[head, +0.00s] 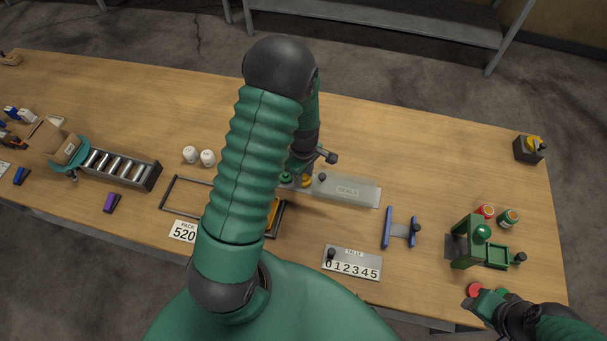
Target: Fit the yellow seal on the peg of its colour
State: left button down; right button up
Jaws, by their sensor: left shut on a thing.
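My left arm crosses the middle of the head view, and its gripper (303,172) is low over the left part of the grey board marked SEALS (348,191). The gripper is shut on the yellow seal (306,182), which shows just under it. Its fingertips are mostly hidden by the arm, and I cannot tell whether the seal is around a peg. A green piece (286,178) is beside it on the board, and a dark knob (322,177) stands to the right. My right gripper (484,298) is at the lower right; its jaws are unclear.
A black frame (180,180) is partly behind my left arm. A roller conveyor (122,168) and two white pots (199,157) are to the left. A counter plate (353,263), a blue stand (387,228) and a green press (470,240) are at the right.

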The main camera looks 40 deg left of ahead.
pick_arm(q)
jog(key=shift+f, duration=0.2)
jog(key=c, duration=0.9)
grip_release()
jog(key=shift+o, duration=0.4)
jog(key=o, duration=0.4)
jog(key=shift+o, duration=0.2)
jog(key=shift+r, duration=0.15)
notch_tip(320, 180, up, 6)
jog(key=p, duration=0.5)
jog(key=shift+f, duration=0.25)
